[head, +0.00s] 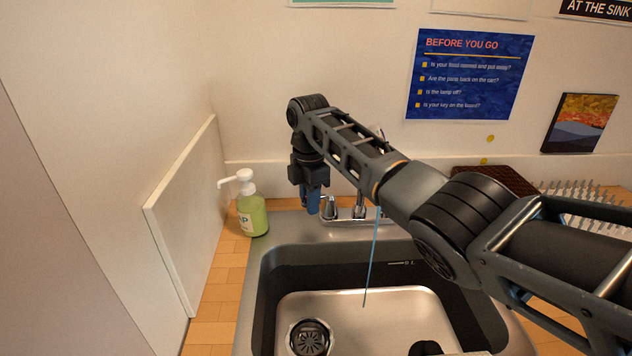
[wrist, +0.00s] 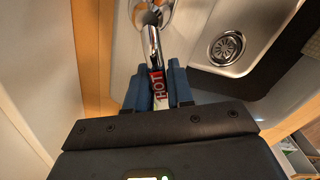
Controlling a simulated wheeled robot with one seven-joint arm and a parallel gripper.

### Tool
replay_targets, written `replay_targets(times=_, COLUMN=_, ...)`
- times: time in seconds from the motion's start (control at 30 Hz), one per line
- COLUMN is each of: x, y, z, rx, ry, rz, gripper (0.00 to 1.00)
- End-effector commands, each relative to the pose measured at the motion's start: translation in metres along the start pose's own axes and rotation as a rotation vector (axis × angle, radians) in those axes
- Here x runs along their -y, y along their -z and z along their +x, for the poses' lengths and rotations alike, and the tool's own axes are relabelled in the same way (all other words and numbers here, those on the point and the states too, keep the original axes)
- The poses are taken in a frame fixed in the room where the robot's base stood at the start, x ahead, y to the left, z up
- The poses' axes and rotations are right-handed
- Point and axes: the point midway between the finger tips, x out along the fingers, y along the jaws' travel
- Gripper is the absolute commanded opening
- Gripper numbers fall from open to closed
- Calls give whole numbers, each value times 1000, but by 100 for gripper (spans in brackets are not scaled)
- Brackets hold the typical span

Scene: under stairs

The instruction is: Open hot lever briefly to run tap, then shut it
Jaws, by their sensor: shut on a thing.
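My gripper (head: 313,202) reaches down behind the sink's back left rim, and its blue fingers also show in the wrist view (wrist: 157,77). The fingers are shut on the hot lever (wrist: 152,44), a chrome lever with a red and white HOT label between them. In the head view the chrome lever base (head: 330,208) shows just right of the fingers. The tap (head: 359,206) stands to its right, its upper part largely hidden by my arm. A thin blue stream of water (head: 371,262) runs down into the sink basin (head: 345,301).
A green soap bottle (head: 252,214) with a white pump stands on the wooden counter left of the sink. A low white panel (head: 183,222) rises at the left. A round drain (head: 310,338) lies in the basin. A spiked rack (head: 580,193) stands at the right.

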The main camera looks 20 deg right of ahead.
Motion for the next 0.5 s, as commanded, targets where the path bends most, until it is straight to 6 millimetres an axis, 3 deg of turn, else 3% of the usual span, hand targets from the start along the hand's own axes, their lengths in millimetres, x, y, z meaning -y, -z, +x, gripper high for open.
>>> replay_targets(times=0.17, x=8, y=-3, z=0, rx=4, ry=-1, rz=-146, gripper=0)
replay_targets(times=0.5, x=10, y=-3, z=0, rx=4, ry=-1, rz=-182, gripper=0)
